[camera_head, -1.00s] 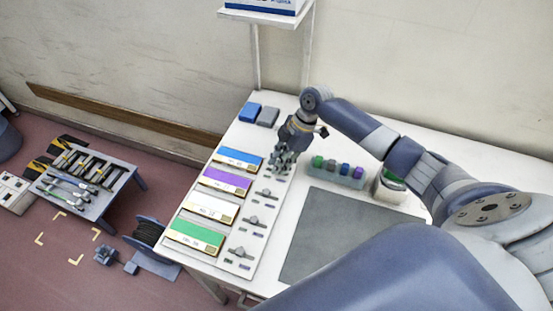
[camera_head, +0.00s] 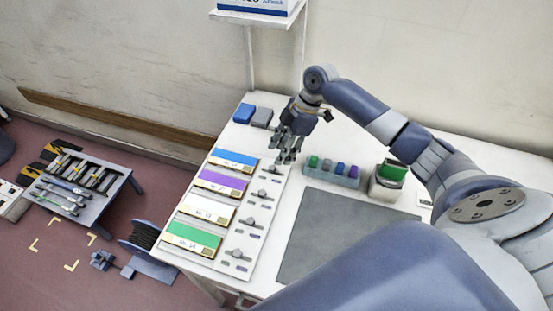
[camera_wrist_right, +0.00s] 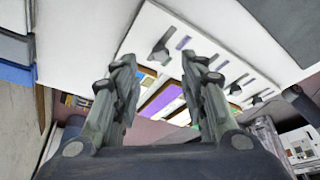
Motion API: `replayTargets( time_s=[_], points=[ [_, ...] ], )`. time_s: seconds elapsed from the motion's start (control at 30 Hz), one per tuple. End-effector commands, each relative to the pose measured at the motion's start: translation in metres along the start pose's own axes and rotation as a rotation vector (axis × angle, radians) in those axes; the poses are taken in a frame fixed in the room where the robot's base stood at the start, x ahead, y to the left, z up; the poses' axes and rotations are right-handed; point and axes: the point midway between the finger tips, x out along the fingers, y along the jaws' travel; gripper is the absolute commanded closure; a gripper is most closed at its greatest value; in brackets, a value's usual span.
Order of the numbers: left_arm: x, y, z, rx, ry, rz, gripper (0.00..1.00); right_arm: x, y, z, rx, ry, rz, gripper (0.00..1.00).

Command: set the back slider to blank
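The white slider panel (camera_head: 217,258) lies on the bench, with a row of grey sliders along its right side. The back slider (camera_head: 271,170) is beside the blue card, just in front of my right gripper (camera_head: 287,157). Small grey and purple marks lie by it; its exact setting is too small to tell. In the right wrist view my right gripper (camera_wrist_right: 160,85) has its two fingers spread apart with nothing between them. A grey slider knob (camera_wrist_right: 160,52) shows there beyond the fingers, on the panel, apart from them. My left gripper is not in view.
Blue, purple, white and green cards (camera_head: 193,237) line the panel's left. Blue and grey blocks (camera_head: 262,118) lie behind it. A holder with coloured pegs (camera_head: 331,175), a green-topped container (camera_head: 388,181) and a dark grey mat (camera_head: 335,235) are to the right.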

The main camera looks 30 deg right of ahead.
Motion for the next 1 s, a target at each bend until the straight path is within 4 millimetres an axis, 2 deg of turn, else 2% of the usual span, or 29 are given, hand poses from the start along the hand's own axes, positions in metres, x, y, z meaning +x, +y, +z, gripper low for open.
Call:
replayTargets(
  time_s=[0.1, 0.33, 0.5, 1.0],
  points=[
    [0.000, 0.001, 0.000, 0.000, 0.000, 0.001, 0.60, -0.026, 0.001, 0.000, -0.001, -0.002, 0.003, 0.60],
    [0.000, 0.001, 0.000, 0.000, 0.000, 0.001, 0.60, -0.057, 0.000, 0.000, 0.000, -0.001, 0.000, 0.60],
    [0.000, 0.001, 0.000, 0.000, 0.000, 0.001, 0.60, -0.063, 0.000, -0.001, -0.001, 0.000, -0.001, 0.60],
    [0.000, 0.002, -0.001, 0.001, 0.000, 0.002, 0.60, -0.062, 0.000, -0.001, 0.000, 0.000, -0.001, 0.60]
  ],
)
